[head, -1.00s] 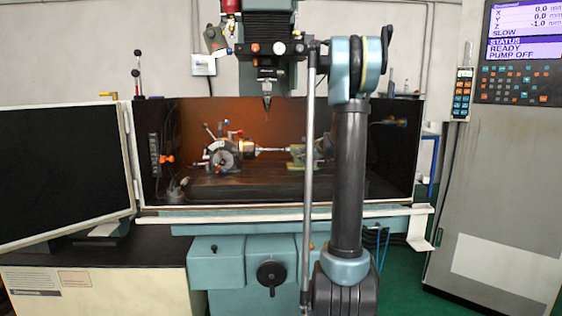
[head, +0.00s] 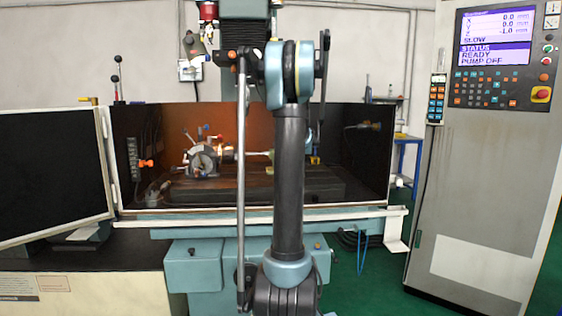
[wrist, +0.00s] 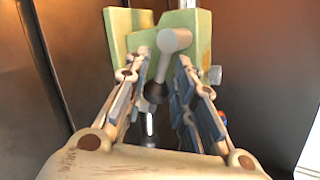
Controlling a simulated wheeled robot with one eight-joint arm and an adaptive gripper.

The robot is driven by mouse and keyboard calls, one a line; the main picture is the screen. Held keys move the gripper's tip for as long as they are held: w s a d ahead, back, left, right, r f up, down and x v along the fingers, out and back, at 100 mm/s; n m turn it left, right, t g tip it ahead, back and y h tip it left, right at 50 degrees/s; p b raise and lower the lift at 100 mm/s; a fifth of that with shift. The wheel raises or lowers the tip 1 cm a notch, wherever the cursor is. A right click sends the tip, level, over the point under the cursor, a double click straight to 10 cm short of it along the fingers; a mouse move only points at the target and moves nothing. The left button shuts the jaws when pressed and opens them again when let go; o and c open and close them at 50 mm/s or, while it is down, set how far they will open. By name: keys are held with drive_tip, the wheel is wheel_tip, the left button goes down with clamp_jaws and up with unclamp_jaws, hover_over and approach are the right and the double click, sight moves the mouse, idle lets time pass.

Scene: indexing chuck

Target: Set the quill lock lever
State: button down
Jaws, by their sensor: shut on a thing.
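The quill lock lever shows in the wrist view as a grey round hub (wrist: 175,40) with a thin rod ending in a dark knob (wrist: 155,92). It stands against the green tailstock (wrist: 118,42). My gripper (wrist: 163,66) has its blue-grey pads on either side of the rod and knob, shut on the lever. The rod tilts down to the left in the picture. Exact pad contact is hard to see. In the head view my arm covers most of the tailstock, and the lever cannot be made out.
The indexing chuck (head: 203,160) sits on the dark machine table (head: 225,190) left of my arm. A second shiny rod with a black collar (wrist: 148,130) lies lower between my fingers. Dark enclosure walls (head: 360,160) stand behind and right. The control cabinet (head: 480,190) stands far right.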

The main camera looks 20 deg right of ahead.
drive_tip(key=c, duration=1.6)
unclamp_jaws()
drive_tip(key=shift+c, duration=0.2)
drive_tip(key=shift+s+r, duration=0.1)
drive_tip(key=v, duration=1.1)
drive_tip(key=shift+s+r, duration=0.15)
drive_tip(key=shift+s, duration=0.1)
